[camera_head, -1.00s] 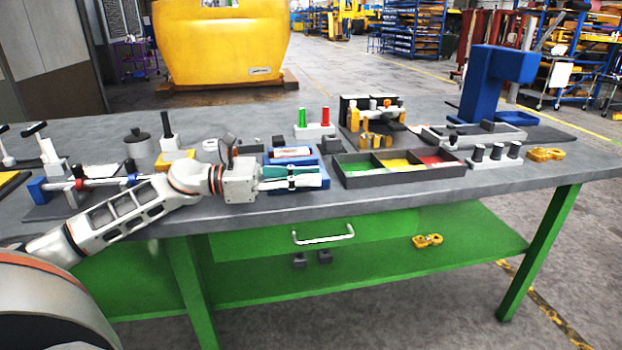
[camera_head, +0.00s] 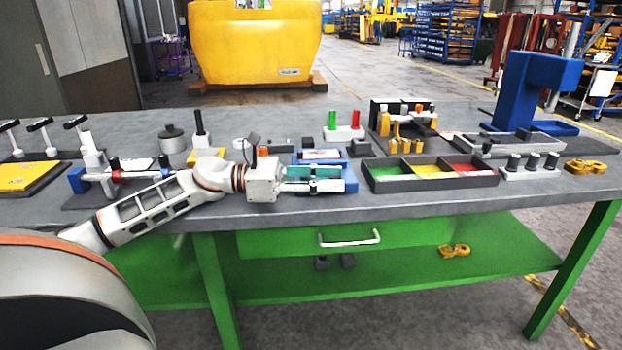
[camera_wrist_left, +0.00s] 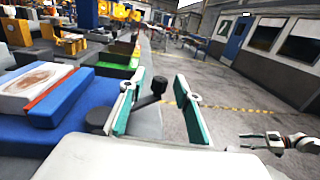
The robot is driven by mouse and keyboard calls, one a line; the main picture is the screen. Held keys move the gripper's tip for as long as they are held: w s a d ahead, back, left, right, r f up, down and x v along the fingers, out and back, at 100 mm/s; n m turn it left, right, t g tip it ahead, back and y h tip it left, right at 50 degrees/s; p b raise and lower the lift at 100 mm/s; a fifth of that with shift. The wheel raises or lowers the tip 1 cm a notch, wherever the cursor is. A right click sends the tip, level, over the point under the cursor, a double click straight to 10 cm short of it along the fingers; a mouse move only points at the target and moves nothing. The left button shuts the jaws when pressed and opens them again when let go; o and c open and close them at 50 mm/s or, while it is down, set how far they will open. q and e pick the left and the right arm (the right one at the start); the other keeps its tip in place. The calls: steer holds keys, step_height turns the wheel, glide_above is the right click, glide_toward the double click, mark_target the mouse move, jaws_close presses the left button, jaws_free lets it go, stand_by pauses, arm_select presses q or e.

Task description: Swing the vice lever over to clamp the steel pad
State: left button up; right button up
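The blue vice (camera_head: 345,160) stands near the bench's front edge with a pale pad (camera_head: 321,154) on top. In the left wrist view, the blue body (camera_wrist_left: 85,98) carries this pad (camera_wrist_left: 38,79), which has a brown patch. A dark lever (camera_wrist_left: 146,102) with a knobbed end (camera_wrist_left: 159,85) rises from a round pivot (camera_wrist_left: 97,121) beside the vice. My left gripper (camera_head: 343,179) is in front of the vice; its teal-lined fingers (camera_wrist_left: 157,88) are open, with the lever's knob between them, apparently not gripped. A pale arm end, likely my right gripper (camera_wrist_left: 250,141), shows at the right of the wrist view.
A tray with green, yellow and red compartments (camera_head: 431,182) stands right of the left gripper. A clamp stand with a red-ringed bar (camera_head: 135,174) lies behind my left forearm. A drawer handle (camera_head: 349,240) juts below the bench edge.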

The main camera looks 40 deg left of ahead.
arm_select(q)
steer(key=shift+v, duration=3.1)
